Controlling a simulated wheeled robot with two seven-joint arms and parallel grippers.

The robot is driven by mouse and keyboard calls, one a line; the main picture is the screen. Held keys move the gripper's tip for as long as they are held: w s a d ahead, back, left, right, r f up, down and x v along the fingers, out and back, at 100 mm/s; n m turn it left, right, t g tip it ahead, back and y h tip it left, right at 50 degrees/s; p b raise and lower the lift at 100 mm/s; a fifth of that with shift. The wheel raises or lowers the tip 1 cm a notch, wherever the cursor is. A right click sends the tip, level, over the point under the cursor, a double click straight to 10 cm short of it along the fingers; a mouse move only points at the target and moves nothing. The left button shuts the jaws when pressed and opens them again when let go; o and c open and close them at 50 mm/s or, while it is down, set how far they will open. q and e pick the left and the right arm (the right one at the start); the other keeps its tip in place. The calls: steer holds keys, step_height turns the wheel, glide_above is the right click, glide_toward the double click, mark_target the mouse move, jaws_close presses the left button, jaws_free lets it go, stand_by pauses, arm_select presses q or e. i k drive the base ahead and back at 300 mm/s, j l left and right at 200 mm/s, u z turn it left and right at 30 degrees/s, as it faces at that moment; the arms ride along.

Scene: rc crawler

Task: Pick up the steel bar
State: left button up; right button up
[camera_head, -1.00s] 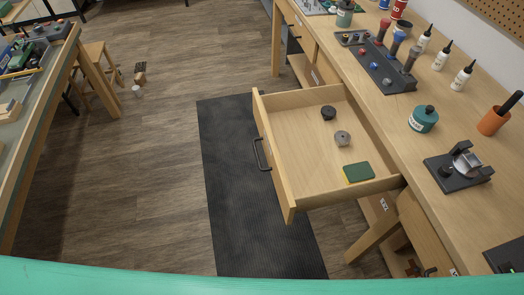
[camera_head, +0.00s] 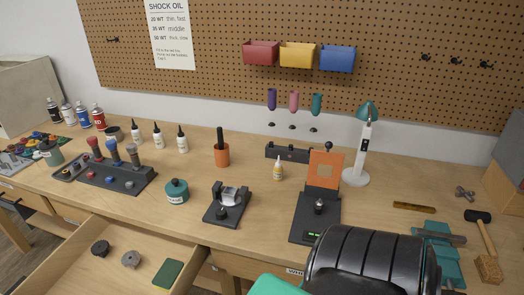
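A grey, bar-like piece (camera_head: 442,236) lies across a teal block-like object (camera_head: 447,268) on the right part of the workbench. It may be the steel bar, but I cannot tell for sure at this size. My black and teal arm part at the bottom hides some of the bench close to it. Neither of my grippers shows.
An open drawer (camera_head: 68,272) juts out at the lower left. A mallet (camera_head: 481,230), a yellowish strip (camera_head: 414,207) and a cork-coloured block (camera_head: 489,268) lie near the teal object. A white lamp (camera_head: 358,165) and an orange-panelled stand (camera_head: 322,190) stand left of them.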

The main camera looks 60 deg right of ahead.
mark_target(426, 234)
steer(key=z, duration=3.3)
